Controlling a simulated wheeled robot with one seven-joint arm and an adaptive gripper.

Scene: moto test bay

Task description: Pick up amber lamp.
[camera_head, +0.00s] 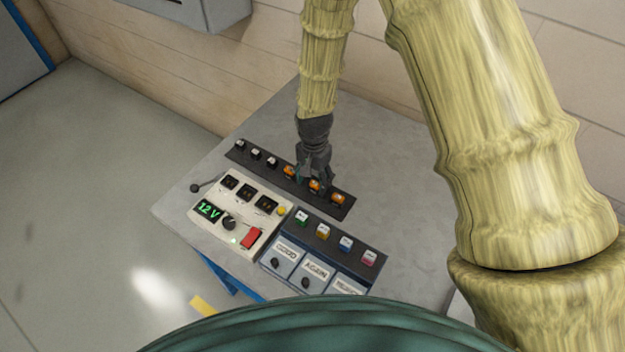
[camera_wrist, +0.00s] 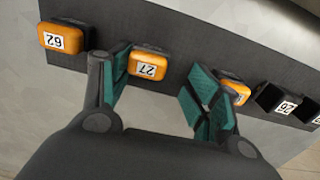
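Three amber lamps sit in a row on a dark strip (camera_head: 325,205). In the wrist view they are the lamp marked 62 (camera_wrist: 65,40), the lamp marked 27 (camera_wrist: 149,64) and a third lamp (camera_wrist: 236,86) partly hidden by a finger. In the head view the row's end lamp (camera_head: 338,199) is clear, while my gripper partly covers the others. My gripper (camera_wrist: 158,78) is open, pointing down at the strip, its green-padded fingers on either side of lamp 27. It also shows in the head view (camera_head: 315,178). I cannot tell whether the fingers touch the lamp.
Dark-bodied pieces with white labels (camera_head: 256,154) continue the strip; one is marked 26 (camera_wrist: 284,107). A cream 12 V panel (camera_head: 220,222) with a red switch and a rack of coloured pieces (camera_head: 330,240) stand nearby on the grey bench (camera_head: 380,160).

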